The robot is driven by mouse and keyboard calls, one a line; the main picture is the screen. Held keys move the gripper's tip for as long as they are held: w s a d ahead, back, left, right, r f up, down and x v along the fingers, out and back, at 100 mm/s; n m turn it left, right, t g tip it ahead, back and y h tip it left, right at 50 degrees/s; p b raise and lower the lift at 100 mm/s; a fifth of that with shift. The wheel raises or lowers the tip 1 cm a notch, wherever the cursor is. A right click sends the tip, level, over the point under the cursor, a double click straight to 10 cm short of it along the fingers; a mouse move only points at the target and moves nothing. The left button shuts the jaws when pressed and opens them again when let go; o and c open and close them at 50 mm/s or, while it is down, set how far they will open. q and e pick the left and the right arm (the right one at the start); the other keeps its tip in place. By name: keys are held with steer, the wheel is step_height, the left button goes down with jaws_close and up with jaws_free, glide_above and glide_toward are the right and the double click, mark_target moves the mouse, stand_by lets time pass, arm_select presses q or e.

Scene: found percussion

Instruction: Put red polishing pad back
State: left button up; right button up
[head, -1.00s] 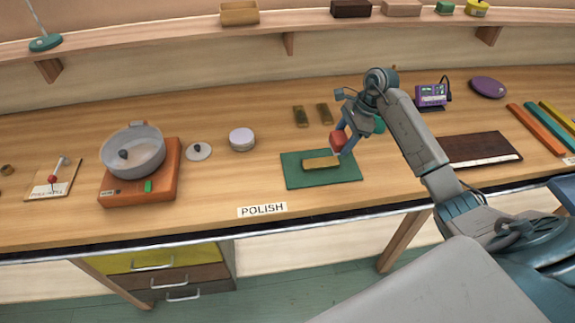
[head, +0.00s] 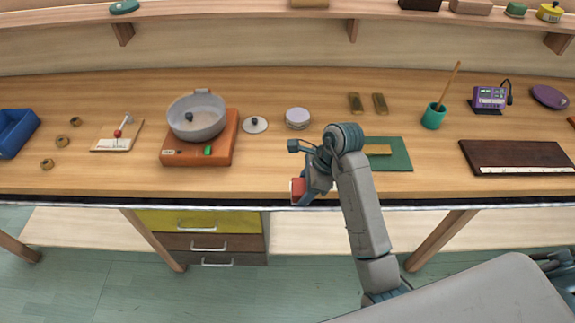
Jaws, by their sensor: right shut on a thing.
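The red polishing pad (head: 297,189) is held by my right gripper (head: 302,186), which is shut on it. It is at the bench's front edge, left of the green mat. The green mat (head: 397,160) has a brass bar (head: 378,150) on it, and my arm covers the mat's left part. The POLISH label is hidden behind my arm. My left gripper is not in view.
On the bench (head: 80,180) stand an orange hot plate (head: 200,154) with a grey pot (head: 197,118), a round tin (head: 298,118) and a teal cup (head: 434,116). A dark board (head: 516,157) lies at the right. Drawers (head: 208,241) are below.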

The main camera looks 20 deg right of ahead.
steer(key=shift+a, duration=0.35)
steer(key=w+b, duration=0.1)
steer(key=w, duration=0.2)
steer(key=w+d+b, duration=0.1)
steer(key=w+b, duration=0.1)
steer(key=w, duration=0.1)
steer(key=w+d+f+b, duration=0.1)
steer(key=w, duration=0.2)
steer(key=shift+w+f+b, duration=0.1)
steer(key=shift+w+b, duration=0.05)
steer(key=shift+b, duration=0.2)
steer(key=p, duration=0.2)
glide_above(291, 163)
steer(key=s+d, duration=0.1)
steer(key=shift+d, duration=0.15)
steer(key=shift+w, duration=0.25)
steer(key=shift+w+d+f, duration=0.1)
steer(key=shift+f, duration=0.05)
step_height(291, 163, down, 3)
steer(key=shift+p, duration=1.1)
steer(key=shift+f, duration=0.2)
steer(key=shift+f, duration=0.15)
